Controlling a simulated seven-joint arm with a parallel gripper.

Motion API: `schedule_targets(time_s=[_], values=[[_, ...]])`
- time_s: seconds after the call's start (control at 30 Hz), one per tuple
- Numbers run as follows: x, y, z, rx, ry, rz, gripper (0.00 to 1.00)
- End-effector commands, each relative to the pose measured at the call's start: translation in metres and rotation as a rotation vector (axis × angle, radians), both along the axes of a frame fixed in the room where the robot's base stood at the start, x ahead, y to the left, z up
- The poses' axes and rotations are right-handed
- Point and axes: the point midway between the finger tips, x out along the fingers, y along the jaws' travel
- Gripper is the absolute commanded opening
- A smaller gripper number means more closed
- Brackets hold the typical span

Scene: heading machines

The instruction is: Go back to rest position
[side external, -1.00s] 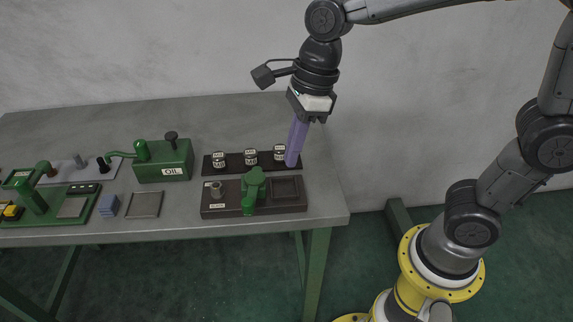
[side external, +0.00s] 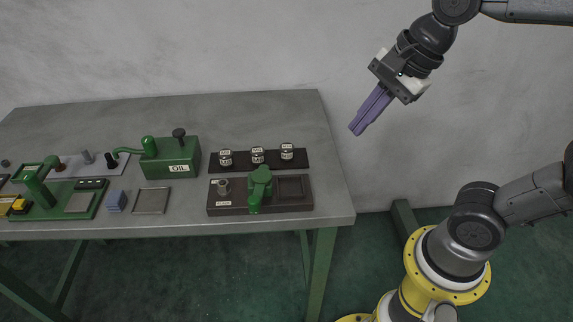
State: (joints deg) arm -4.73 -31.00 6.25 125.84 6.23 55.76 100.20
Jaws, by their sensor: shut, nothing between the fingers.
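My gripper (side external: 358,128) is in the air to the right of the table, above table height. Its long purple fingers are shut together with nothing between them and point down and to the left. It is clear of the table and touches nothing. The grey table (side external: 250,110) stands to the left, with its right edge below and to the left of the gripper.
On the table, a dark rack (side external: 271,163) holds three small labelled jars. In front is a dark base (side external: 230,206) with a green machine (side external: 260,188). Further left are a green OIL box (side external: 171,160), a square grey tray (side external: 152,200), a blue block (side external: 116,201) and another green machine (side external: 35,187). The air around the gripper is free.

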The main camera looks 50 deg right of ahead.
Motion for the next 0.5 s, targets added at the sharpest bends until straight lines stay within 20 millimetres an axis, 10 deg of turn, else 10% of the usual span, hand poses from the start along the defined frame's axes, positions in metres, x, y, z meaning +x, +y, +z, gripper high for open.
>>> schedule_targets(time_s=[0.5], values=[[-0.061,-0.036,-0.027,-0.595,-0.171,1.013,0.00]])
